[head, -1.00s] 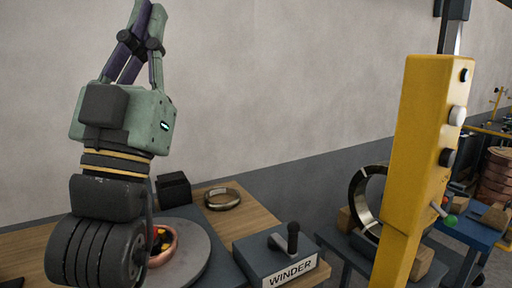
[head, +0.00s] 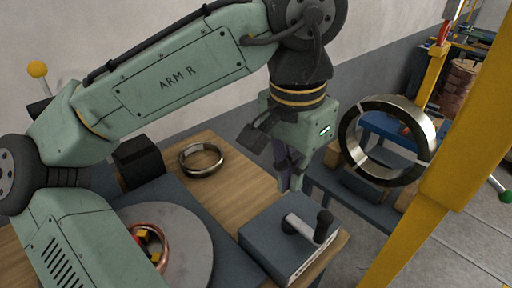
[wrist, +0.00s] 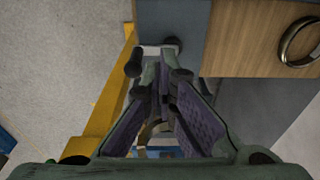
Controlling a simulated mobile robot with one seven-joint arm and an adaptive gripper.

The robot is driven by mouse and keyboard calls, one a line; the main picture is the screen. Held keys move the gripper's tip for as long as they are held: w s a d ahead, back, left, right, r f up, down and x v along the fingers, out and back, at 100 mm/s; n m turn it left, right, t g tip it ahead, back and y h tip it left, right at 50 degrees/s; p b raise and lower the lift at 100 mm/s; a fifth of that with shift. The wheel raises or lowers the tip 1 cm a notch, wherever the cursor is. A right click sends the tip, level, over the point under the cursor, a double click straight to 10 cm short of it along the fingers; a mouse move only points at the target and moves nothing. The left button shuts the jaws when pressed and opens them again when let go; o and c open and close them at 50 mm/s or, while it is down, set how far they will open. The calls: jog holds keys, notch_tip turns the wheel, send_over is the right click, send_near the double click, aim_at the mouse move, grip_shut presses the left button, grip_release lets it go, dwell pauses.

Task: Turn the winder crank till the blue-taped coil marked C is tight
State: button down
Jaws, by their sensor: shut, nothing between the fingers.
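The winder (head: 275,245) is a blue-grey box at the table's front right corner. Its crank (head: 300,228) has a pale arm and an upright black knob. In the wrist view the crank (wrist: 133,64) shows just beyond the fingers. A copper coil (head: 163,240) with yellow pieces lies on a round grey plate (head: 195,235), partly hidden by my arm. I see no blue tape or letter C on it. My gripper (head: 292,186) points down behind the winder, apart from the crank in the head view. It is shut and empty; it also shows in the wrist view (wrist: 163,85).
A metal ring (head: 183,166) and a black block (head: 138,160) are at the table's back. A large banded ring (head: 428,130) stands on a side table at right. A yellow post (head: 460,185) rises in front of it. Wood between plate and winder is clear.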

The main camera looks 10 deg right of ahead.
jog(key=shift+g+y, duration=0.3)
jog(key=shift+y, duration=0.1)
jog(key=f+b, duration=0.2)
jog(key=f, duration=0.2)
jog(key=f+b, duration=0.2)
jog(key=f, duration=0.2)
jog(key=a+f+b, duration=0.1)
jog(key=f+b, duration=0.1)
jog(key=f, duration=0.3)
jog(key=shift+s+a, duration=0.1)
jog(key=shift+s, duration=0.15)
jog(key=shift+r, duration=0.1)
jog(key=shift+s+d, duration=0.35)
jog(key=shift+d, duration=0.35)
jog(key=shift+s+d, duration=0.3)
jog(key=shift+d, duration=0.4)
